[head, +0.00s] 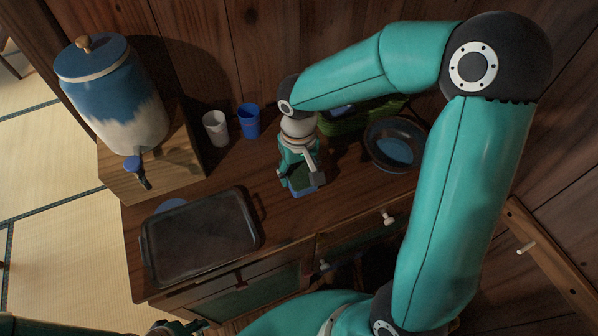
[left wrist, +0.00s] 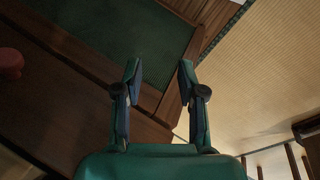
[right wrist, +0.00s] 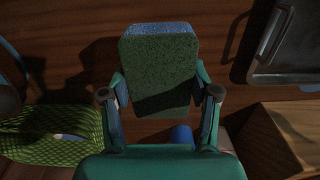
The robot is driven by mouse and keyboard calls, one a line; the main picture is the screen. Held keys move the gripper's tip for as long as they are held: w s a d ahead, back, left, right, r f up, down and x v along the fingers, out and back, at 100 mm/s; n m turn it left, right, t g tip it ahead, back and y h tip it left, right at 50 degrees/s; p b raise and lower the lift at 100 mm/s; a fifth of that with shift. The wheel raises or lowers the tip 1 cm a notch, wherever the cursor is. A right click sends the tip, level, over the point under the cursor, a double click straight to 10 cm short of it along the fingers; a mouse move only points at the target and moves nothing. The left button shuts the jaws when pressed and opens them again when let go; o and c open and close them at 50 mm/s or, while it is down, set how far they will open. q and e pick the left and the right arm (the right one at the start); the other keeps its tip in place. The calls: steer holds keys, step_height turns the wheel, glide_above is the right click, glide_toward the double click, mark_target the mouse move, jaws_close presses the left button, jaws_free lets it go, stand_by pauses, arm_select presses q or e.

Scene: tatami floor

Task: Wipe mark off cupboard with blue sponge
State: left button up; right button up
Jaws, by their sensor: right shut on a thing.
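The sponge, with a green face and a blue side, is between the fingers of my right gripper (head: 303,187). In the right wrist view the sponge's green face (right wrist: 158,70) and blue edge (right wrist: 160,28) show, and the gripper (right wrist: 160,95) is shut on it. It is over or on the wooden cupboard top (head: 290,225), right of the tray; I cannot tell if it touches. I make out no clear mark on the cupboard top. My left gripper (left wrist: 159,70) is open and empty in front of the cupboard, mostly out of the head view.
A dark tray (head: 200,238) lies at the front left, partly over a blue disc (head: 172,205). A blue-and-white dispenser (head: 110,95) stands on a wooden box (head: 165,165). A white cup (head: 216,128), a blue cup (head: 249,121), a green basket (head: 355,120) and a bowl (head: 393,145) stand behind.

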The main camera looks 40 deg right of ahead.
steer(key=shift+r+p, duration=0.7)
steer(key=shift+r, duration=0.65)
